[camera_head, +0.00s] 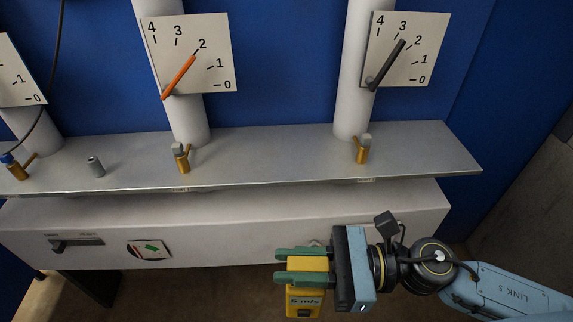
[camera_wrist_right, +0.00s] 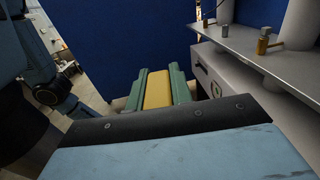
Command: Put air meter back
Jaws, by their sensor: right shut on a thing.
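In the right wrist view the yellow meter (camera_wrist_right: 158,90) shows between the two green fingers of the right gripper (camera_wrist_right: 160,88). The meter is held in front of the white cabinet, below the grey shelf, and its underside is hidden. My left gripper is not in the head view.
A grey metal shelf (camera_head: 260,155) runs along the blue wall, with brass valves (camera_head: 182,157) and a small grey cylinder (camera_head: 95,166) on it. White pipes carry dial plates (camera_head: 215,60) above. The floor shows underneath.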

